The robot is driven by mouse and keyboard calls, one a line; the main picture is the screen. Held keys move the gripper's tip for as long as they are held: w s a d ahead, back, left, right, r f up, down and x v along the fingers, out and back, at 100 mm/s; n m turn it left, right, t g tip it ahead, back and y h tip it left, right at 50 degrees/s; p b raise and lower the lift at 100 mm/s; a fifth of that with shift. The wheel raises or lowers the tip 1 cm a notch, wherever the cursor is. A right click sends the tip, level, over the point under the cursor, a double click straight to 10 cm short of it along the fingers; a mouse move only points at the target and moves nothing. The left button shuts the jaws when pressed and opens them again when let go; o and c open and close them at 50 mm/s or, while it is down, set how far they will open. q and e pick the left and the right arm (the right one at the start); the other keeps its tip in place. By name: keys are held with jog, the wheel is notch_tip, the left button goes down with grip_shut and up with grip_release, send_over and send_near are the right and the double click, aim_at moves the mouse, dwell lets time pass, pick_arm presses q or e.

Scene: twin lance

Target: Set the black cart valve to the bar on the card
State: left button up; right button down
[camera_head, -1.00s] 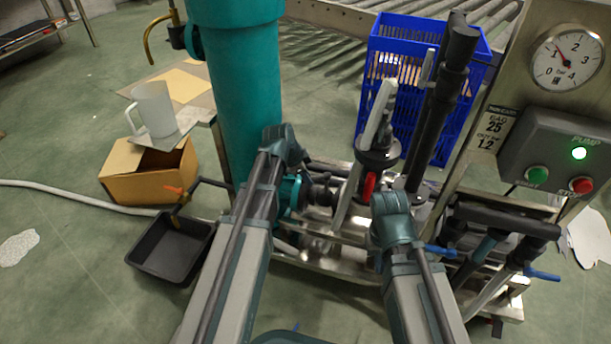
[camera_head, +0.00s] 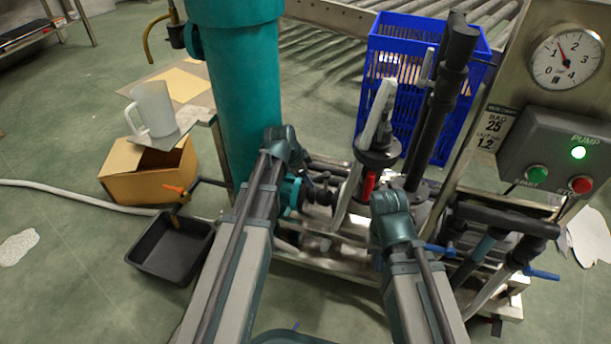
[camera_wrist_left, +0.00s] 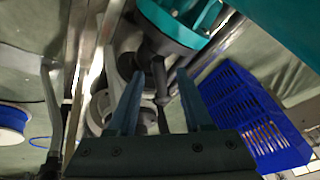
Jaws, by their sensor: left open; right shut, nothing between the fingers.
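The card (camera_head: 492,127) on the steel panel reads "BAG 25" and 1.2 bar. The round gauge (camera_head: 567,58) above it has its needle a little past 1. A black valve part (camera_wrist_left: 156,58) sits below a teal flange in the left wrist view. The fingers of my left gripper (camera_wrist_left: 160,100) are open on either side of its black stem, and I cannot tell if they touch it. In the head view, my left arm largely hides that gripper. My right gripper is shut and empty near the end of my right arm; its fingertips are hard to make out.
The pump box (camera_head: 553,155) has a lit green lamp, a green button and a red button. A blue crate (camera_head: 405,30) stands behind the cart beside black pipes (camera_head: 440,100). A teal column (camera_head: 238,90), black tray (camera_head: 150,252) and clear jug (camera_head: 154,108) are at left.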

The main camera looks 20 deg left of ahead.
pick_arm(q)
jog(key=p+v, duration=1.2)
jog(key=v, duration=0.1)
jog(key=shift+a+r, duration=0.2)
jog(key=shift+r, duration=0.15)
jog(key=shift+s, duration=0.15)
jog(key=shift+d, duration=0.1)
jog(key=s+d+f+n+g+y, duration=0.2)
jog(key=s+d+n+g+y, duration=0.4)
jog(key=s+d, duration=1.1)
notch_tip(320, 180, up, 35)
jog(key=n+t+h+p, duration=0.1)
jog(key=h+p, duration=0.1)
jog(key=p, duration=3.3)
jog(key=shift+s+n, duration=0.2)
jog(key=shift+n, duration=0.1)
jog(key=shift+a+r, duration=0.1)
jog(key=shift+a, duration=0.05)
